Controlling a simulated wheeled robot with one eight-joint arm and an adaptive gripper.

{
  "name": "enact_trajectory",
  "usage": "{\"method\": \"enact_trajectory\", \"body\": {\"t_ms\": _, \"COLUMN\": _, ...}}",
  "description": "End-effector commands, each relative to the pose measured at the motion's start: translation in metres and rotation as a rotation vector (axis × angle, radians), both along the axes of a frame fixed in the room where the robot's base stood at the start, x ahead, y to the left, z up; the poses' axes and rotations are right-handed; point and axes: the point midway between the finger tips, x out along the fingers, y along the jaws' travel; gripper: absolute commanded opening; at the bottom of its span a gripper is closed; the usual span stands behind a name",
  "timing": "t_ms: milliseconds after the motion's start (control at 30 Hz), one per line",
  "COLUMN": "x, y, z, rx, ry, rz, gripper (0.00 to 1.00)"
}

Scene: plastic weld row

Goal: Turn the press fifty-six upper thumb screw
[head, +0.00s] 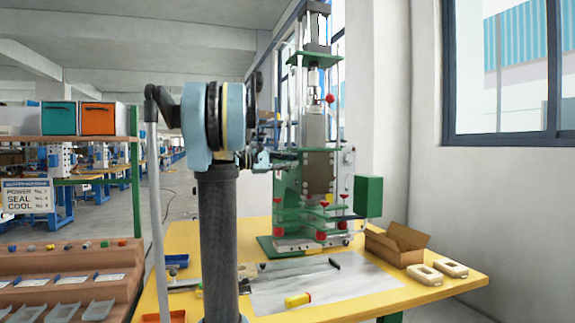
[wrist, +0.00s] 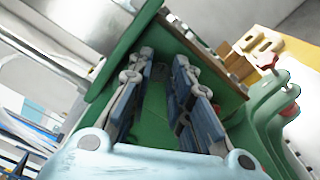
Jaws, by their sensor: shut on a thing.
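The green press (head: 318,165) stands upright at the back of the yellow bench. My gripper (head: 291,155) reaches its upper left side from the left. In the wrist view, my gripper (wrist: 165,62) has its two blue-grey fingers pointing at the green press body (wrist: 155,105), with a gap between them. The fingers are shut on the upper thumb screw at the press side. The screw itself is too small and hidden by the fingers to make out, so its turn angle does not show.
Red knobs (head: 325,204) sit low on the press front; one shows in the wrist view (wrist: 267,61). A green box (head: 368,197) juts from the press's right. An open carton (head: 397,242) and two cream parts (head: 424,274) lie on the bench at right.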

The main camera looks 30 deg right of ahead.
Motion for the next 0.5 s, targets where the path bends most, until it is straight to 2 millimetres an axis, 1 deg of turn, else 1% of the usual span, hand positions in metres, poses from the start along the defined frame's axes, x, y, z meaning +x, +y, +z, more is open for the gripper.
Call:
{"method": "enact_trajectory", "body": {"t_ms": 300, "x": 0.0005, "y": 0.0003, "z": -0.0005, "rx": -0.039, "ry": -0.171, "rz": 0.001, "gripper": 0.00}}
{"method": "enact_trajectory", "body": {"t_ms": 500, "x": 0.0006, "y": 0.0004, "z": -0.0009, "rx": -0.050, "ry": -0.213, "rz": 0.001, "gripper": 0.00}}
